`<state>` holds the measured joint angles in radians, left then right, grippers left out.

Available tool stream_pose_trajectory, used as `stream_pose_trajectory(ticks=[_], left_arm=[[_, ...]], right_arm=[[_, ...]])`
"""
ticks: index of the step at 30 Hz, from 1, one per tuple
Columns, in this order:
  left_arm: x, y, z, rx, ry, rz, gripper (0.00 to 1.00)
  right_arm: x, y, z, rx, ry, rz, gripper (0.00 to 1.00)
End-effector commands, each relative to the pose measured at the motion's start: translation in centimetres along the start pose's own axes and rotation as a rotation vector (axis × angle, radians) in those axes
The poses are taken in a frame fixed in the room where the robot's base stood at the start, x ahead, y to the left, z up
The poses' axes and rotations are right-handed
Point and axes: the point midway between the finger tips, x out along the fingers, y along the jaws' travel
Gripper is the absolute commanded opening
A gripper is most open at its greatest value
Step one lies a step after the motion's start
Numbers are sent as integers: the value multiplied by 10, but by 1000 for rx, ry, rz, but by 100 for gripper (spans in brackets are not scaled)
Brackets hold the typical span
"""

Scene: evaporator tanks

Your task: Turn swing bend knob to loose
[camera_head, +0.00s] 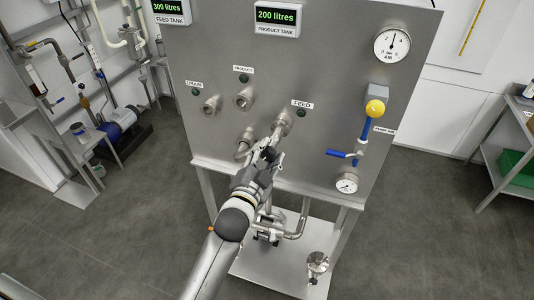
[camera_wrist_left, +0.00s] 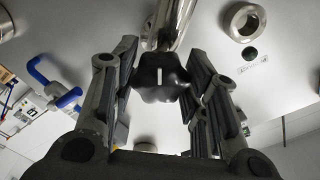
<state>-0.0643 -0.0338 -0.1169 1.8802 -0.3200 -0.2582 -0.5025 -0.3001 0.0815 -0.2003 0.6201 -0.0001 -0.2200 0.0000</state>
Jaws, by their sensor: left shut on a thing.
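The swing bend (camera_head: 281,124) is a shiny metal pipe on the steel panel, below and left of the FEED label. Its black lobed knob (camera_wrist_left: 160,76) shows in the left wrist view, with a short white mark standing upright in that picture. My left gripper (camera_head: 267,153) reaches up to the panel and is shut on the knob, with one finger on each side of it (camera_wrist_left: 163,78). The gripper mostly hides the knob in the head view. My right gripper is not in view.
A blue-handled valve (camera_head: 345,153), a yellow knob (camera_head: 375,108) and gauges (camera_head: 392,44) are on the panel's right. Pipes and a steel shelf lie below. Grey floor (camera_head: 420,230) is clear on the right.

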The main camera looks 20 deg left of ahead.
Motion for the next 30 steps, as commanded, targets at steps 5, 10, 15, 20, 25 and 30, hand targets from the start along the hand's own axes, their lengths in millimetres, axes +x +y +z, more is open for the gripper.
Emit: stream_pose_trajectory(ticks=[5, 10, 15, 20, 25, 30], left_arm=[[0, 0, 0, -170, -3, 2, 17], [0, 1, 0, -332, -3, 2, 17], [0, 0, 0, -492, -3, 1, 17], [0, 0, 0, -643, -3, 1, 17], [0, 0, 0, -785, -3, 1, 17], [0, 0, 0, -901, -2, 0, 17]], right_arm=[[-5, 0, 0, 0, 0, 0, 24], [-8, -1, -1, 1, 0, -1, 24], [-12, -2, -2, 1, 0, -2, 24], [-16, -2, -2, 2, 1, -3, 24], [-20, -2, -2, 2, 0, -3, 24], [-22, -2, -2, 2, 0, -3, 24]])
